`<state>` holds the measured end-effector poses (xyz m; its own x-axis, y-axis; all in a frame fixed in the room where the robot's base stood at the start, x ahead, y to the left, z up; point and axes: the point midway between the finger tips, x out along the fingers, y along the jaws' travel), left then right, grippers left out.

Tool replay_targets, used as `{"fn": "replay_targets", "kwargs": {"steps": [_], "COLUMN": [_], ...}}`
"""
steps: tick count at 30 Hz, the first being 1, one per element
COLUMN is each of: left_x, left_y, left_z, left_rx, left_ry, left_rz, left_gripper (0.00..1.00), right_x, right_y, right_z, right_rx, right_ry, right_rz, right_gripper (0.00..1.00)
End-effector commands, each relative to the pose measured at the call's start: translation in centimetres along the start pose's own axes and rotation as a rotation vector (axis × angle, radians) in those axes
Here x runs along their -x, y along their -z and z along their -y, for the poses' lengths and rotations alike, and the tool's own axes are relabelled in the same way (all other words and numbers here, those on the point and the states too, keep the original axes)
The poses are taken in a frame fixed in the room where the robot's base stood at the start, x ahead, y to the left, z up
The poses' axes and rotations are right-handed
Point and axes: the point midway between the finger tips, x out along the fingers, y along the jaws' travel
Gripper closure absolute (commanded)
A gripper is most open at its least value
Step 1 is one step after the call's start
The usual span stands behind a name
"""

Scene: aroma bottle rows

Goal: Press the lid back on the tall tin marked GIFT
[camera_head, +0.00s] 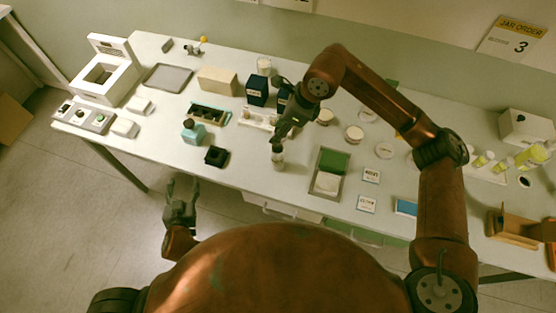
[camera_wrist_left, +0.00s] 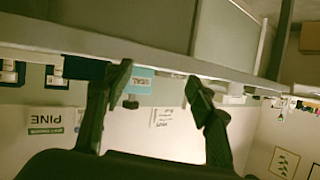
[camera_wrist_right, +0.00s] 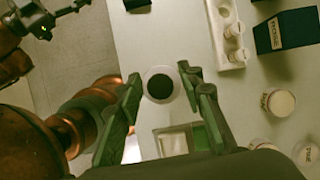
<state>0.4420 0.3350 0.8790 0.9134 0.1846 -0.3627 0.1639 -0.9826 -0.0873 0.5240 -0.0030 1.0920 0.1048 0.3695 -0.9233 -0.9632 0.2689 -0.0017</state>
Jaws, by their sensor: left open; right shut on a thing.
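I cannot read the word GIFT on anything, so I cannot tell which thing is the tin. My right gripper (camera_head: 285,136) is above the front middle of the table, shut on a small dark round piece (camera_wrist_right: 160,87). In the right wrist view a pale ring surrounds this piece. In the head view a small pale container (camera_head: 277,160) is directly below these fingers; I cannot tell whether the dark piece is seated on it. My left gripper (camera_head: 182,193) is open and empty, off the table's front edge. A teal dark-topped container (camera_head: 193,133) stands on the table.
A dark box marked ROSE (camera_wrist_right: 290,30) stands behind a white rack (camera_wrist_right: 228,38). A black square holder (camera_head: 216,156) is left of the pale container. A tray with a green pad (camera_head: 332,162) lies to its right. Round pale lids or jars (camera_head: 354,133) are behind.

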Motion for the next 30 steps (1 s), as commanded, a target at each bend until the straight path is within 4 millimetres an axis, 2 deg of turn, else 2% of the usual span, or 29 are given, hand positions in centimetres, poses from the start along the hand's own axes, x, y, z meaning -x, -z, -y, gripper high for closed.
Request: {"fn": "replay_targets", "kwargs": {"steps": [1, 3, 7, 10, 14, 15, 19, 21, 24, 30], "left_x": [0.4, 0.5, 0.8, 1.5, 3.3, 4.1, 6.5, 7.4, 8.1, 8.3], "left_y": [1.6, 3.2, 5.1, 6.3, 6.8, 6.6, 5.5, 4.9, 4.5, 4.4], "left_z": [-0.5, -2.0, -5.6, -9.4, -15.4, -17.3, -22.1, -23.7, -24.8, -25.1], "left_rx": [0.008, 0.008, 0.003, -0.005, -0.021, -0.027, -0.044, -0.051, -0.055, -0.056], "left_ry": [-0.011, -0.051, -0.15, -0.262, -0.453, -0.516, -0.689, -0.749, -0.794, -0.805], "left_rz": [-0.042, -0.106, -0.207, -0.283, -0.359, -0.373, -0.388, -0.386, -0.383, -0.382], "left_gripper": [0.49, 0.49, 0.49, 0.49, 0.49, 0.49, 0.49, 0.49, 0.49, 0.49], "right_x": [0.1, 0.1, 0.1, 0.1, 0.1, 0.1, 0.1, 0.1, 0.1, 0.1], "right_y": [-0.5, -0.6, -0.5, -0.5, -0.5, -0.5, -0.5, -0.5, -0.5, -0.5], "right_z": [0.0, 0.0, 0.0, 0.0, 0.0, 0.0, 0.0, 0.0, 0.0, 0.0], "right_rx": [-0.023, -0.04, -0.042, -0.041, -0.04, -0.04, -0.04, -0.04, -0.04, -0.039], "right_ry": [0.011, 0.016, 0.016, 0.016, 0.015, 0.015, 0.015, 0.015, 0.015, 0.015], "right_rz": [0.001, 0.0, -0.001, -0.001, -0.001, -0.001, -0.001, -0.001, -0.001, -0.001], "right_gripper": [0.76, 0.76, 0.76, 0.76, 0.76, 0.76, 0.76, 0.76, 0.76, 0.76]}}
